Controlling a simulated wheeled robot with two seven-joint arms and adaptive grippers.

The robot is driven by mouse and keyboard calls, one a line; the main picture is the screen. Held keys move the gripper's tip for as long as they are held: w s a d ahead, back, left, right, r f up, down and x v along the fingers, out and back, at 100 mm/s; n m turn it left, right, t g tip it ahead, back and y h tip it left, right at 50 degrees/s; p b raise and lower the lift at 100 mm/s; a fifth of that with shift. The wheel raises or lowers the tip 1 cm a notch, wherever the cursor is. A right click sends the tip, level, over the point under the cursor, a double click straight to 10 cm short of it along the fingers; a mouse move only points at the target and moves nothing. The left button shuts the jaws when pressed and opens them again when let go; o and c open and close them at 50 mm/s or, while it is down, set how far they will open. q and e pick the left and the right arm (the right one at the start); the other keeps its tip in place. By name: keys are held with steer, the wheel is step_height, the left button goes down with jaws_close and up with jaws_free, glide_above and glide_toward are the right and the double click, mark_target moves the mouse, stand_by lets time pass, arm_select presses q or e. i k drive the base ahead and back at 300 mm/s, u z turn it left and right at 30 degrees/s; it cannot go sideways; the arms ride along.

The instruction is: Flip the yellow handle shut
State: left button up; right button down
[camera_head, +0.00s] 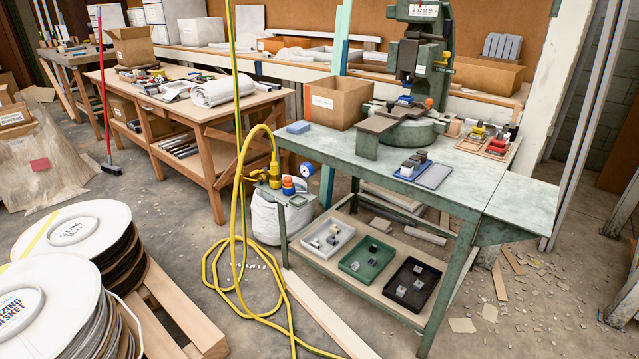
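A yellow fitting (272,174) stands at the left end of the green press table, with a yellow hose looping into its top. A small yellow lever-like part (257,176) sticks out from its left side; it looks like the yellow handle, but it is too small to tell its exact position. An orange knob with a blue base (288,186) and a round gauge with a blue rim (307,170) sit just right of the fitting. Neither of my grippers is in view, and nothing touches the fitting except its hose and mount.
The green table (330,147) carries the fly press (414,75), a cardboard box (338,101) and small parts. A pallet (175,300) with stacked discs stands at lower left. Floor between is partly open.

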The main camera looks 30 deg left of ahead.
mark_target(265, 169)
steer(key=z, duration=0.1)
steer(key=i, duration=1.4)
steer(key=u, duration=1.2)
steer(key=i, duration=0.8)
steer(key=u, duration=0.8)
